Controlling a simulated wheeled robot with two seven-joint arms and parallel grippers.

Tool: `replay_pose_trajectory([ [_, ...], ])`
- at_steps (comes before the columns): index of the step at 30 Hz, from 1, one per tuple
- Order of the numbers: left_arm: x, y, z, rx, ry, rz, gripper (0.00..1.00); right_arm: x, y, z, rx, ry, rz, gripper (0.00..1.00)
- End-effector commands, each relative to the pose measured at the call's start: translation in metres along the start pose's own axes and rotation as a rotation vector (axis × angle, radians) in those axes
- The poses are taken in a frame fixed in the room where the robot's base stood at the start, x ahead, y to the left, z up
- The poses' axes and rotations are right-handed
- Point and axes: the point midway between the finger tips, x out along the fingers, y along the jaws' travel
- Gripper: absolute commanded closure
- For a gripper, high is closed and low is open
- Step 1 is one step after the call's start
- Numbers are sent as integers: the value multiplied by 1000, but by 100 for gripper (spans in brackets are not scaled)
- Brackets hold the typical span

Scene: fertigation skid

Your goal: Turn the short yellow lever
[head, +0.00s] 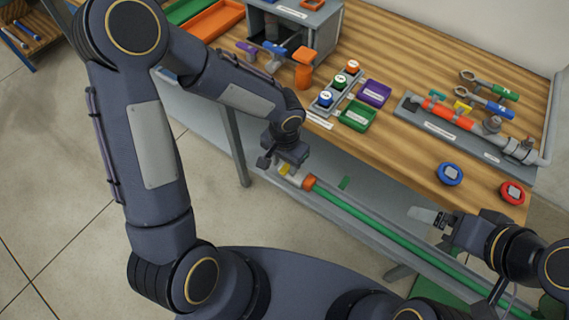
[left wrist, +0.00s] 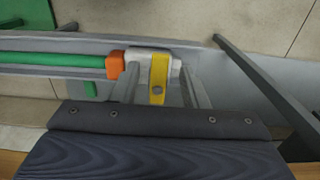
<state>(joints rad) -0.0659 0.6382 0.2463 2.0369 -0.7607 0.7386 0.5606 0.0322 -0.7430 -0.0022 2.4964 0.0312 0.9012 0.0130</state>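A short yellow lever (left wrist: 158,80) sits on a pale valve body at the end of a green pipe with an orange collar, under the table's front edge. In the head view the lever (head: 286,169) shows as a small yellow patch partly hidden by my left gripper (head: 275,166). In the left wrist view my left gripper is open, with one finger on each side of the lever and a gap to both. My right gripper (head: 428,216) is in front of the table at right; its finger gap is unclear.
The green pipe (head: 375,223) runs along a grey tray below the table. The wooden table (head: 420,60) bears a pipe assembly with an orange section (head: 447,111), small bins, colored knobs and a grey cabinet. A table leg (left wrist: 255,75) stands near the valve. Floor is clear at left.

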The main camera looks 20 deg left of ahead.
Motion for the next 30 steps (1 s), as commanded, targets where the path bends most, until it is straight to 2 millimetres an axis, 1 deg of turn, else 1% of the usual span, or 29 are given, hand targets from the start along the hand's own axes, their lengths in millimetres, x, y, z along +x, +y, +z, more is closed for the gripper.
replay_pose_trajectory([
  [1,5,0,1,-1,-2,1,60,1,0,0,0,0,0,5],
  [4,9,0,0,-1,0,1,60,1,0,0,0,0,0,5],
  [11,10,0,0,-1,0,0,60,1,0,0,0,0,0,5],
  [14,9,0,0,-1,0,0,70,1,0,0,0,0,0,5],
  [18,9,0,0,-1,0,0,89,1,0,0,0,0,0,5],
  [21,9,0,0,-1,0,0,100,1,0,0,0,0,0,5],
  [30,9,-1,0,28,1,0,100,1,0,0,0,0,0,5],
])
